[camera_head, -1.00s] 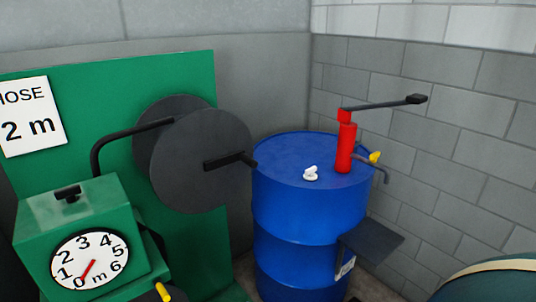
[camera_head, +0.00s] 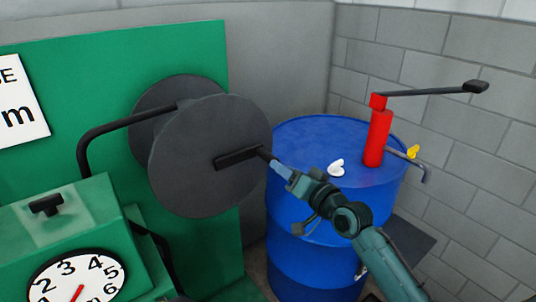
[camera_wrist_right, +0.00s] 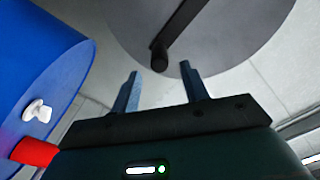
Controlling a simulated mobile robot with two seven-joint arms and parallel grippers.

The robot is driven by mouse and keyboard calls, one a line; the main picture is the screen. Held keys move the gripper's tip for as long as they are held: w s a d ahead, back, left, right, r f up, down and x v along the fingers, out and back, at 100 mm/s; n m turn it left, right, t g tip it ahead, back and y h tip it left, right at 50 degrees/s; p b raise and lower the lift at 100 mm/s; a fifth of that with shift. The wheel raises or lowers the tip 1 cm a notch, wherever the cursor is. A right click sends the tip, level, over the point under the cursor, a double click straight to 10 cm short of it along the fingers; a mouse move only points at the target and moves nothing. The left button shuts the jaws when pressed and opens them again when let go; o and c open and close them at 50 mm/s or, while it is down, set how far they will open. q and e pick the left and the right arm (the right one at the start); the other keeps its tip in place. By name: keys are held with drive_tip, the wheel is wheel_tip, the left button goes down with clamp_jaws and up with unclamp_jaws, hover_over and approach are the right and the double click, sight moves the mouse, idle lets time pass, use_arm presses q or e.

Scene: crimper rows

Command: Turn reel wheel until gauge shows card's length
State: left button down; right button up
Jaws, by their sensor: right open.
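The dark grey reel wheel (camera_head: 205,175) stands in front of the green panel, with a black crank handle (camera_head: 238,157) on its face. My right gripper (camera_head: 274,163) is open at the handle's outer end. In the right wrist view, the handle's knob (camera_wrist_right: 159,56) lies just beyond the open fingertips (camera_wrist_right: 160,72), roughly between them, not clamped. The white gauge (camera_head: 80,278) is cut off at the bottom; its red needle points down and left, its tip out of frame. The white card (camera_head: 22,105) is cut off at left, showing "E" and "m". My left gripper is not in view.
A blue barrel (camera_head: 310,225) stands right of the reel, carrying a red hand pump (camera_head: 377,138) and a small white object (camera_head: 336,168). A black bent bar (camera_head: 125,123) passes left of the reel. A block wall closes the right side.

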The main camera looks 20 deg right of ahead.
sight(266, 156)
drive_tip(key=x, duration=0.8)
drive_tip(key=shift+w, duration=0.25)
drive_tip(key=shift+f, duration=0.1)
clamp_jaws()
